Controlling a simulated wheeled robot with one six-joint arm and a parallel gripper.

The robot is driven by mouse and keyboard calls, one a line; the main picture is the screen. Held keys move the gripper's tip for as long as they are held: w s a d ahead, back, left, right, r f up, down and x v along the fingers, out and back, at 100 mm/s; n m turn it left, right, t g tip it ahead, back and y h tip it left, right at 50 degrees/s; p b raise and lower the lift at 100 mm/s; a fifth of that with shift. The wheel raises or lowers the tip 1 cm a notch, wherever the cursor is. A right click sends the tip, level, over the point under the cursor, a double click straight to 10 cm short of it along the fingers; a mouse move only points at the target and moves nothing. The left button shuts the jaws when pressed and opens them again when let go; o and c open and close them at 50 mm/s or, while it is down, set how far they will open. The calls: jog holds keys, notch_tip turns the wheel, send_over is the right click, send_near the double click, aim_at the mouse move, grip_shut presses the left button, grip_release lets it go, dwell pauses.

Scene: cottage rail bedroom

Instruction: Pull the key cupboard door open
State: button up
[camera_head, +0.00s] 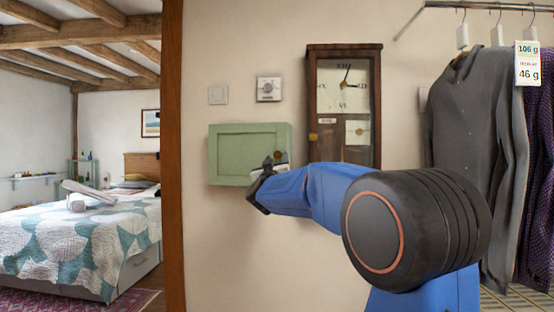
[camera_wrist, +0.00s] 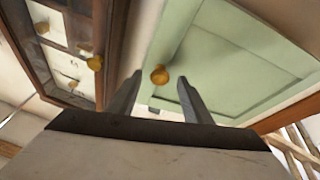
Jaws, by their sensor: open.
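The key cupboard (camera_head: 232,152) is a small pale green box on the wall, left of the clock. Its panelled door looks shut and fills much of the wrist view (camera_wrist: 230,55). My gripper (camera_head: 268,172) is at the door's lower right corner. In the wrist view my gripper (camera_wrist: 160,85) is open, with one finger on either side of the knob in the picture. I cannot tell whether the fingers touch it.
A wooden wall clock (camera_head: 345,60) hangs just right of the cupboard, with its own small knob (camera_wrist: 95,62). A dial thermostat (camera_head: 268,89) and a switch plate (camera_head: 218,95) are above the cupboard. Clothes (camera_head: 470,130) hang on a rail at right. A wooden post (camera_head: 173,200) stands at left.

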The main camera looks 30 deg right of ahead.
jog(key=shift+x, duration=0.9)
